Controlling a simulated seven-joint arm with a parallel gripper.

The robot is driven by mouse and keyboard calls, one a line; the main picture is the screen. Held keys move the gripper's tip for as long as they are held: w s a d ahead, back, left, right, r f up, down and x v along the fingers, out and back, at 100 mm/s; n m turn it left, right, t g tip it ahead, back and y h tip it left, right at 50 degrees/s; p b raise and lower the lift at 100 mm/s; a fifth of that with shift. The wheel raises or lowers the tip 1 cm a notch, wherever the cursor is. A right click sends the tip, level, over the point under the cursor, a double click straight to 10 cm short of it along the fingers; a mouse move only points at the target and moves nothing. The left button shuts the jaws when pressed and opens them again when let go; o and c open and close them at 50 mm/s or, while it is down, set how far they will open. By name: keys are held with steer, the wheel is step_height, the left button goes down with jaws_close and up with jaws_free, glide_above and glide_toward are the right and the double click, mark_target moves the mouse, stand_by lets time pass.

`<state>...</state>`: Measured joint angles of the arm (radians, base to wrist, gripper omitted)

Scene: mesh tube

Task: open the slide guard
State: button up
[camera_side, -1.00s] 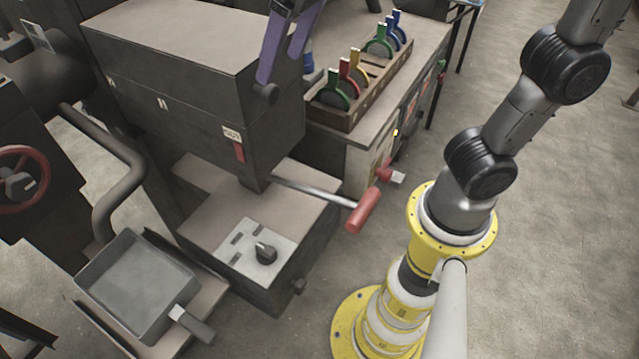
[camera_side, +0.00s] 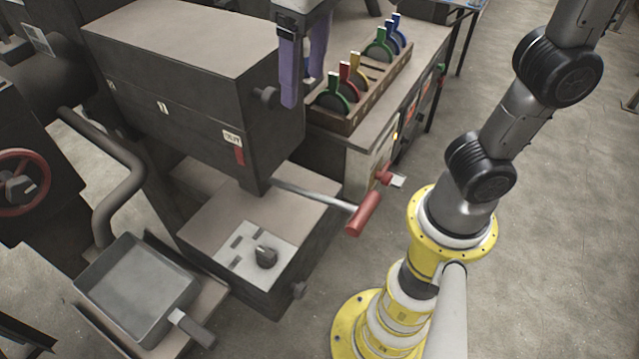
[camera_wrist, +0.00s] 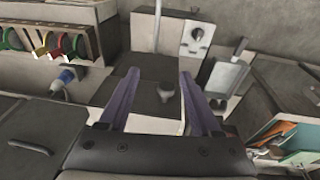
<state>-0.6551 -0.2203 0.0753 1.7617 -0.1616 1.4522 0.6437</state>
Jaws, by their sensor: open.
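The dark machine box (camera_side: 200,85) stands at the left of the side view, with a dark round knob (camera_side: 265,96) on its right-hand face. I cannot make out the slide guard's edges; the knob may belong to it. My gripper (camera_side: 303,90) is open and empty, its purple fingers pointing down just right of the knob in the picture. In the wrist view the knob (camera_wrist: 165,92) shows between the spread fingers of my gripper (camera_wrist: 159,75), on a dark surface (camera_wrist: 145,100). No contact with it is visible.
A red-handled lever (camera_side: 363,212) juts out below the box, above a base with a dial (camera_side: 265,256). A wooden rack (camera_side: 375,85) of coloured paddles stands close behind my gripper. A pan (camera_side: 135,285) lies at front left. Open floor (camera_side: 560,240) is at right.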

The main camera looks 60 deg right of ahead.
steer(key=s+a+f+n+g+y, duration=0.1)
steer(key=f+n, duration=0.3)
steer(key=f, duration=0.5)
steer(key=s+a+f+n+g+y, duration=0.1)
steer(key=s+f+n+g+y, duration=0.1)
steer(key=f+n, duration=0.3)
steer(key=x, duration=0.4)
steer(key=shift+s+d, duration=0.1)
steer(key=shift+d, duration=0.05)
